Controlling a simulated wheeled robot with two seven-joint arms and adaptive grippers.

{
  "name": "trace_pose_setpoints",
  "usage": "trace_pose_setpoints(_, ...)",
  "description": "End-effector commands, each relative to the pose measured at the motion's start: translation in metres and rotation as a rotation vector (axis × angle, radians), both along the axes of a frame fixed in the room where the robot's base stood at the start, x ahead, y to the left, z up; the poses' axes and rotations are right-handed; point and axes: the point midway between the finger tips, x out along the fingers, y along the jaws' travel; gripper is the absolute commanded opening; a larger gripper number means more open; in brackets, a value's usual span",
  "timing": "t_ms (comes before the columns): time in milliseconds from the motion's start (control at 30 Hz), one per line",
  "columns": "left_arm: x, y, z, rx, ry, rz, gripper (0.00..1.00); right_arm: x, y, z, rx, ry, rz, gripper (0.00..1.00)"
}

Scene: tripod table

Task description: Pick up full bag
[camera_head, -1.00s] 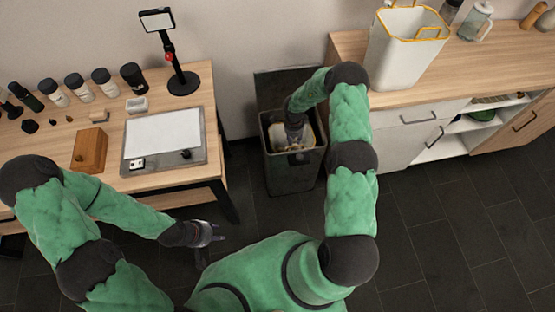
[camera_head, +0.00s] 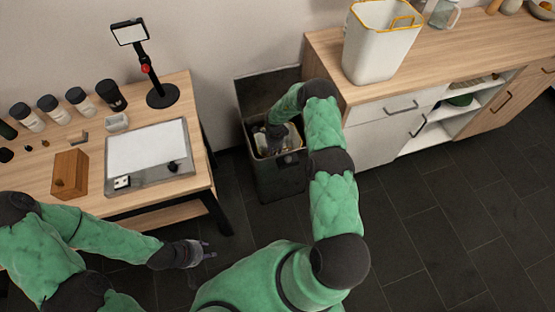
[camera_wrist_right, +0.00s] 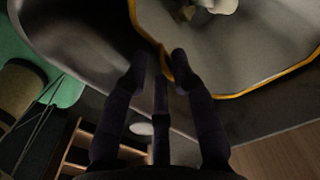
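The dark bin (camera_head: 277,182) stands open on the floor between the table and the counter. A pale bag (camera_head: 293,138) shows inside it, partly hidden by my right arm. My right gripper (camera_head: 274,146) reaches down into the bin at its left side. In the right wrist view, the fingers of my right gripper (camera_wrist_right: 160,72) meet the yellow rim of the bag (camera_wrist_right: 235,93), with pale contents inside. I cannot tell whether they are closed on the rim. My left gripper (camera_head: 207,252) is open and empty, low over the floor beside the table.
A white container with a yellow rim (camera_head: 377,50) stands on the counter (camera_head: 325,50) at the right. The table (camera_head: 195,95) at the left holds a tray, a wooden block, several jars and a phone stand (camera_head: 160,95). The floor at the right is clear.

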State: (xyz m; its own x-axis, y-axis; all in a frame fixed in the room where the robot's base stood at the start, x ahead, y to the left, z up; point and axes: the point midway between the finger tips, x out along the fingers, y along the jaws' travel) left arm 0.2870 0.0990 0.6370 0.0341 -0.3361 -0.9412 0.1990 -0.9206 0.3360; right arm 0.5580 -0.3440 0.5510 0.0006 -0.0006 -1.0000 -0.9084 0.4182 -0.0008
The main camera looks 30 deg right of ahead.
Motion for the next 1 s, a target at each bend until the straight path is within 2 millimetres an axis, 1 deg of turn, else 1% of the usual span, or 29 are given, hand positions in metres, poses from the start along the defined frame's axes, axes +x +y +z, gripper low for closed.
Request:
trace_pose_setpoints(33, 0.0, 0.0, -0.008, 0.0, 0.0, 0.0, 0.4, -0.002, 0.0, -0.013, 0.001, 0.003, 0.0, 0.27)
trace_pose_setpoints(100, 0.0, 0.0, -0.013, 0.0, 0.0, 0.0, 0.4, -0.003, 0.001, -0.023, 0.001, 0.003, 0.0, 0.27)
trace_pose_setpoints(233, 0.0, 0.0, -0.017, 0.0, 0.0, 0.0, 0.4, -0.002, 0.001, -0.035, 0.0, 0.001, -0.001, 0.27)
trace_pose_setpoints(467, 0.0, 0.0, -0.015, 0.0, 0.0, 0.0, 0.4, -0.002, 0.0, -0.034, 0.0, 0.0, -0.001, 0.27)
trace_pose_setpoints(500, 0.0, 0.0, -0.015, 0.0, 0.0, 0.0, 0.4, -0.002, 0.0, -0.034, 0.0, 0.0, -0.001, 0.15)
trace_pose_setpoints(567, 0.0, 0.0, -0.015, 0.0, 0.0, 0.0, 0.4, -0.002, 0.0, -0.034, 0.0, 0.0, -0.001, 0.0)
trace_pose_setpoints(1000, 0.0, 0.0, -0.015, 0.0, 0.0, 0.0, 0.4, -0.001, 0.0, -0.033, 0.0, -0.001, -0.002, 0.0)
